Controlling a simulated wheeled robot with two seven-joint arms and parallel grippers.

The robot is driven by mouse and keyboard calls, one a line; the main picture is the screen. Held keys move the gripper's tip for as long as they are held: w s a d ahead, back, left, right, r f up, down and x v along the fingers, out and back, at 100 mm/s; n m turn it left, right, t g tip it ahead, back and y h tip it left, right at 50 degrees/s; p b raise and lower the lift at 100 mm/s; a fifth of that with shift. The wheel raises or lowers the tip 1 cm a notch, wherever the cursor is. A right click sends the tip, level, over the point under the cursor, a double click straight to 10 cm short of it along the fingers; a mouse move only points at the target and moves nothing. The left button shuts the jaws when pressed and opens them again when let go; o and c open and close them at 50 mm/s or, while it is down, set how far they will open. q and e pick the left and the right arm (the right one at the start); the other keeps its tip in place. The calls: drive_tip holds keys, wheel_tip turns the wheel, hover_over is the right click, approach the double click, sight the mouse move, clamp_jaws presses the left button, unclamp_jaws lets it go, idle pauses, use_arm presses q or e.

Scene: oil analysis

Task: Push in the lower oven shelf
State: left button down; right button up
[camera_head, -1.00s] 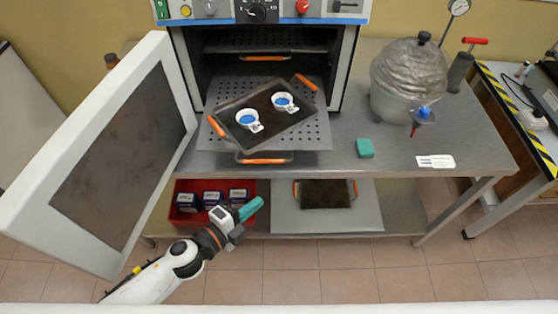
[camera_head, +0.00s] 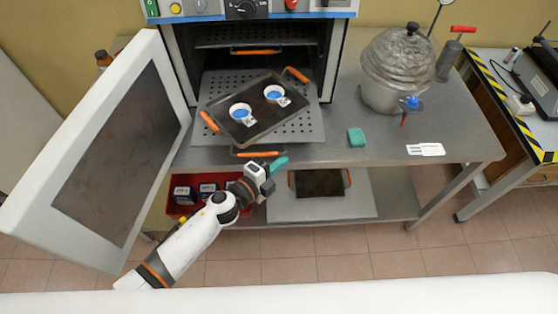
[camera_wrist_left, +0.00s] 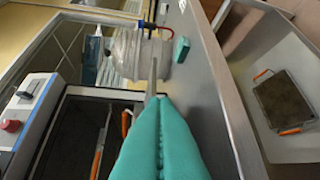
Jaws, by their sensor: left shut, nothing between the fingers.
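The lower oven shelf (camera_head: 306,128) is a perforated metal plate pulled out of the open oven (camera_head: 262,58). Its orange front handle (camera_head: 258,154) hangs over the table's front edge. A dark tray (camera_head: 239,127) with orange handles lies askew on the shelf and carries two white cups (camera_head: 241,112) with blue contents. My left gripper (camera_head: 278,163), with teal fingers, is shut and empty, just in front of and slightly right of that handle. In the left wrist view its closed fingers (camera_wrist_left: 160,135) fill the lower middle. My right gripper is not in view.
The oven door (camera_head: 115,140) stands open at the left. An upper shelf (camera_head: 255,40) is inside the oven. A foil-covered vessel (camera_head: 397,72) and a teal sponge (camera_head: 356,137) stand on the table right of the shelf. Below are a red bin (camera_head: 179,209) and another tray (camera_head: 320,183).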

use_arm(q)
drive_tip(key=shift+w, duration=0.2)
drive_tip(key=shift+w, duration=0.1)
